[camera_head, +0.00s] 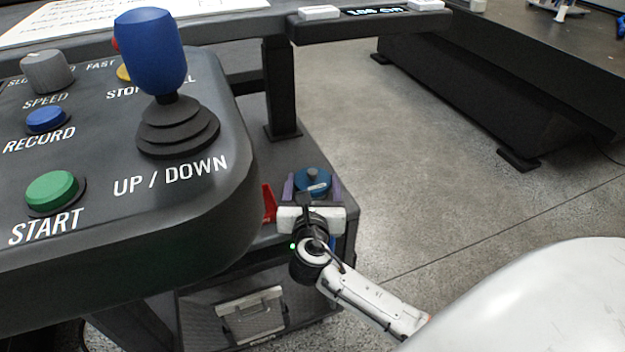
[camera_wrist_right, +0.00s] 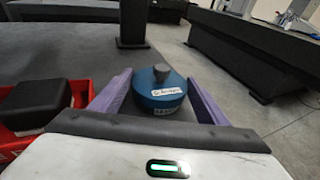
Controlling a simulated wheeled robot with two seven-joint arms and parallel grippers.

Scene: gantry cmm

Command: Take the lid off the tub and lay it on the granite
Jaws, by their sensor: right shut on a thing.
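A round blue lid with a grey knob and a white label on top (camera_wrist_right: 162,92) sits between the purple fingers of my right gripper (camera_wrist_right: 158,98). The same lid (camera_head: 313,180) shows in the head view, above the dark stand at lower centre. My right gripper (camera_head: 312,187) is shut on it from the near side, one finger at each side. A second white label shows low on its side. I cannot tell whether the tub's body is below it. The dark flat bed (camera_head: 500,40) at the upper right may be the granite. My left gripper is not in view.
A red bin (camera_wrist_right: 82,95) holding a black block (camera_wrist_right: 38,100) stands left of my right gripper. Open floor (camera_head: 410,150) lies to the right.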

